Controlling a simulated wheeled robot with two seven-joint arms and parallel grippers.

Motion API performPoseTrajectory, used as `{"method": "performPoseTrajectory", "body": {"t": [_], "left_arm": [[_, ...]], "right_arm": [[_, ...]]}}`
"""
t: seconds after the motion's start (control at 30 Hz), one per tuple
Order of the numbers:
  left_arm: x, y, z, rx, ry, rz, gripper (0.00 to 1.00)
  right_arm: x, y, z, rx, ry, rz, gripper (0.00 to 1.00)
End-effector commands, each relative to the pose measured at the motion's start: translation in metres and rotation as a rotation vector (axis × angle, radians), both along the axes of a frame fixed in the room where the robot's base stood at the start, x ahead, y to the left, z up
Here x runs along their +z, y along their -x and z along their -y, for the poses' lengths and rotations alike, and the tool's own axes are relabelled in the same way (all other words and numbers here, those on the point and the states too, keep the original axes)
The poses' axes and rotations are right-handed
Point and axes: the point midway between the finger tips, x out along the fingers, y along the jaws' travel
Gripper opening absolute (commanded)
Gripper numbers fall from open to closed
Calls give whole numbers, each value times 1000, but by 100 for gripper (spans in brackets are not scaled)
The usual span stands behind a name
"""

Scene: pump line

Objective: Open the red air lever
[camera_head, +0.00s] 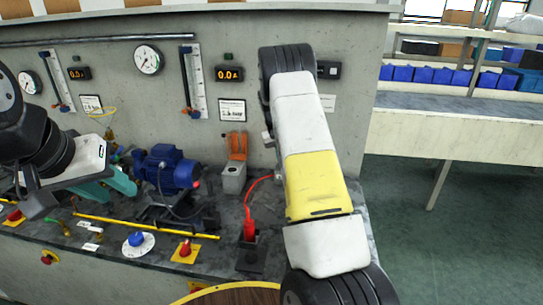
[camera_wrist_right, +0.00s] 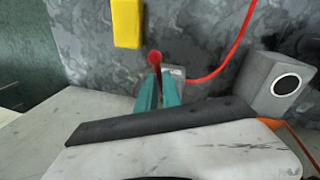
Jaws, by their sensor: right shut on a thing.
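The red air lever shows in the right wrist view as a round red knob (camera_wrist_right: 154,58) on a short stem, beside a small grey block (camera_wrist_right: 175,74). My right gripper (camera_wrist_right: 158,86) has its two teal fingers closed around the lever's stem, just below the knob. In the head view my right arm hides this gripper and the lever. My left gripper (camera_head: 106,188) is at the left of the head view, above the bench. Its teal fingers look apart, with nothing seen between them.
A red hose (camera_wrist_right: 238,48) curves from the grey block. A grey box with a round hole (camera_wrist_right: 285,84) stands close on the right. A yellow part (camera_wrist_right: 127,24) is near the knob. A blue motor (camera_head: 170,170) and a red plug (camera_head: 249,230) stand on the bench.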

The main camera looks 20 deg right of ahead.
Motion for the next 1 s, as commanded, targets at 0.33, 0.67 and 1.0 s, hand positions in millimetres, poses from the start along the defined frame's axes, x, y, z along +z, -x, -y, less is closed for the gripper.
{"method": "performPoseTrajectory", "body": {"t": [0.33, 0.67, 1.0], "left_arm": [[0, 0, 0, 0, 0, 0, 36], [0, 0, 0, 0, 0, 0, 36], [0, 0, 0, 0, 0, 0, 36]], "right_arm": [[1, -5, -8, -233, 0, 4, 0], [1, -7, -12, -324, -1, 5, 0], [1, -7, -12, -336, -2, 5, 0]]}}
